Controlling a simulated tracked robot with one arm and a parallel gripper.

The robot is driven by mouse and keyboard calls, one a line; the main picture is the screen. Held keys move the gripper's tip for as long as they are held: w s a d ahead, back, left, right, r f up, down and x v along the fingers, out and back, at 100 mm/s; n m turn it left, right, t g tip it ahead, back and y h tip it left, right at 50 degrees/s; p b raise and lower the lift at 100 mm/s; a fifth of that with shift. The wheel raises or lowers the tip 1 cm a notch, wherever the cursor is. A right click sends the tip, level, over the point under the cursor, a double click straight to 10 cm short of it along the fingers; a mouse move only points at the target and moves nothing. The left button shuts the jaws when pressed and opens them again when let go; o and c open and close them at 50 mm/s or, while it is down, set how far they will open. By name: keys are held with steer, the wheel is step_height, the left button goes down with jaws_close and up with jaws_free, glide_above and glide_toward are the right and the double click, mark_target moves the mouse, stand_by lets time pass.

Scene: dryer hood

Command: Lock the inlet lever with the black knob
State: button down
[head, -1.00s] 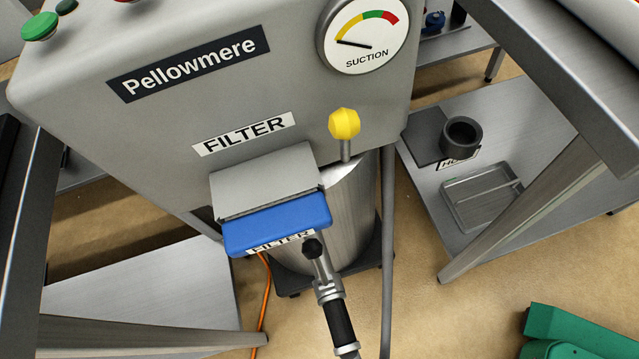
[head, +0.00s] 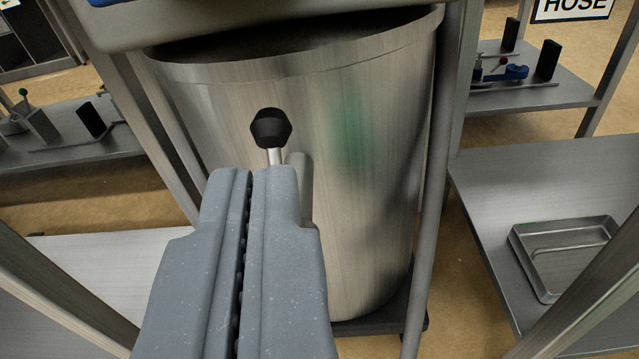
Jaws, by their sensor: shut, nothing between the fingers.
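The black knob (head: 270,128) tops a short bright metal stem just beyond my fingertips, in front of the steel drum. The rest of the inlet lever is hidden behind my gripper. My gripper (head: 252,172) is shut and empty, its two grey fingers together, pointing at the knob from below in the picture. Whether the fingertips touch the stem cannot be told.
The steel drum (head: 385,160) stands close behind the knob, on a dark base. A frame leg (head: 433,200) runs down its right side. A shelf with a metal tray (head: 565,255) is at the right; another shelf (head: 60,150) is at the left.

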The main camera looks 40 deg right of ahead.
steer(key=b, duration=0.2)
glide_toward(278, 115)
steer(key=w+d+r, duration=0.3)
steer(key=shift+w+f+b, duration=0.3)
steer(key=shift+w+f, duration=0.4)
steer(key=shift+f, duration=0.35)
steer(key=shift+w+d+f, duration=0.2)
steer(key=shift+w+f, duration=0.15)
steer(key=shift+f, duration=0.15)
steer(key=shift+r, duration=0.1)
steer(key=shift+w+d+r+p, duration=0.1)
steer(key=shift+w+d+p, duration=0.05)
steer(key=shift+p, duration=0.35)
steer(key=shift+w+d+g+y+p, duration=0.25)
steer(key=shift+g+y+p, duration=0.3)
steer(key=shift+p, duration=0.5)
steer(key=shift+w+d+g+y+p, duration=0.3)
steer(key=shift+g+p, duration=0.15)
steer(key=shift+p, duration=0.45)
steer(key=shift+f, duration=0.25)
